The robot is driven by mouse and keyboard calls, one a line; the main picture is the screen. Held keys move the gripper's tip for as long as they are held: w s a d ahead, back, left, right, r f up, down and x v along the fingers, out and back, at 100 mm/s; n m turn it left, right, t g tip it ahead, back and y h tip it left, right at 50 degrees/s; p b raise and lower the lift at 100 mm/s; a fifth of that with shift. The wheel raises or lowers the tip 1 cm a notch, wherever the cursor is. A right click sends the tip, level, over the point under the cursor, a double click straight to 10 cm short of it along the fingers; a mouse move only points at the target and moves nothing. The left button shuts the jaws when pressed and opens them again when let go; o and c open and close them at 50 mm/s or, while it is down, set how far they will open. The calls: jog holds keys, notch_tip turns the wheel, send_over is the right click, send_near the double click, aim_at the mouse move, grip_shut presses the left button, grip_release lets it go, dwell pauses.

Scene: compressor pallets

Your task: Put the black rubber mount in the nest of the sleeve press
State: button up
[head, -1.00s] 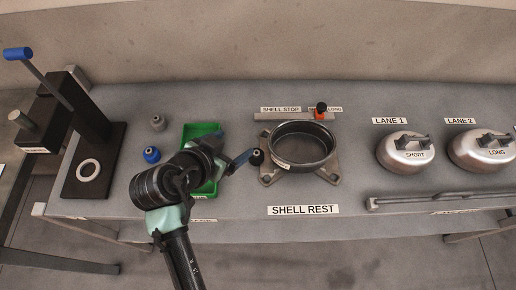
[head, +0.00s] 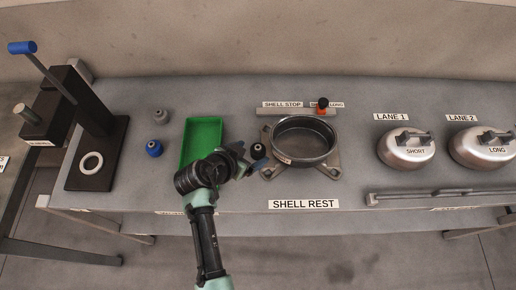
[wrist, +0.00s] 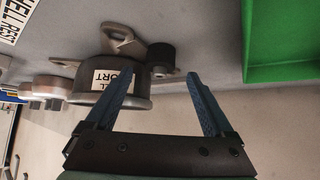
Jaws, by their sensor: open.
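The black rubber mount (head: 257,150) stands on the bench at the left foot of the shell rest. In the wrist view it is a short dark cylinder (wrist: 161,57), ahead of the fingertips and roughly between their lines. My gripper (head: 250,160) is open and empty, close to the mount on its near side; its two blue fingers also show in the wrist view (wrist: 158,82). The sleeve press (head: 92,105) stands at the far left. A pale ring (head: 91,163) marks the nest on its dark base, with nothing in it.
A green tray (head: 187,158) lies left of my gripper. Grey (head: 161,117) and blue (head: 154,149) mounts stand between tray and press. A dark round shell (head: 291,158) sits on the rest beside the black mount. An orange-and-black piece (head: 322,104) stands behind.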

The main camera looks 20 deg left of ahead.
aim_at(258, 150)
jog(key=shift+x, duration=1.7)
grip_shut()
